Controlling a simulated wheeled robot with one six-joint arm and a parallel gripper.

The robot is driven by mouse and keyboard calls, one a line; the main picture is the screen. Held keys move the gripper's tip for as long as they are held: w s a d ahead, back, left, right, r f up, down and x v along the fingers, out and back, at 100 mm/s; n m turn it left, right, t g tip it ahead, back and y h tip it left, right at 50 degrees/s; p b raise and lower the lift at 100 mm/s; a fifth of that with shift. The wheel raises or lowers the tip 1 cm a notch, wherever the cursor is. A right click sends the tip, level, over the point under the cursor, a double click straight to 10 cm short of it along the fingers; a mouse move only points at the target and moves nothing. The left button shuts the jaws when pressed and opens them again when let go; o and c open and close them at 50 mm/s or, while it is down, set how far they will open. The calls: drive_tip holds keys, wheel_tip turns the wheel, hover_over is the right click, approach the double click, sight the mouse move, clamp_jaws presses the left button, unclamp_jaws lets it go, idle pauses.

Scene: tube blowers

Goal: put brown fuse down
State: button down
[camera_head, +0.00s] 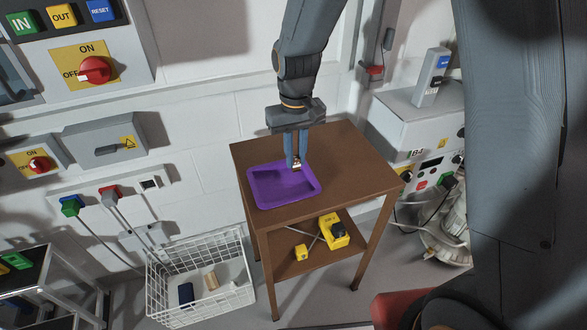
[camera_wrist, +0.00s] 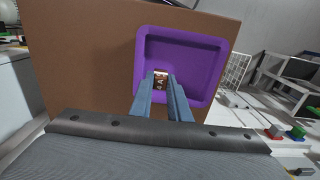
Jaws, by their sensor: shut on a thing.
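My gripper (camera_head: 296,163) points down and is shut on the brown fuse (camera_head: 297,168), a small brown piece with a pale end. The fuse also shows between the fingertips in the wrist view (camera_wrist: 161,79), with light markings on its brown face. It is at the right rear edge of the purple tray (camera_head: 258,196), above or at the rim. I cannot tell whether it touches the tray. The tray lies on the brown wooden table (camera_head: 345,160) and looks empty. In the wrist view the tray (camera_wrist: 221,65) is in front of the fingers.
A yellow device (camera_head: 331,231) and a small yellow block (camera_head: 301,252) lie on the table's lower shelf. A white wire basket (camera_head: 200,275) with a few items stands on the floor to the left. Grey machines (camera_head: 415,125) stand at right. The tabletop around the tray is bare.

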sight(295, 169)
drive_tip(key=shift+f+p, duration=0.35)
drive_tip(key=shift+f, duration=2.05)
drive_tip(key=c, duration=1.7)
unclamp_jaws()
drive_tip(key=shift+o, duration=0.2)
wheel_tip(295, 169, up, 12)
drive_tip(key=shift+b, duration=1)
drive_tip(key=s+d+f+m, duration=0.3)
drive_tip(key=s+d, duration=1.2)
drive_tip(key=shift+f+t, duration=0.15)
drive_tip(key=shift+t, duration=0.15)
drive_tip(key=shift+s, duration=0.1)
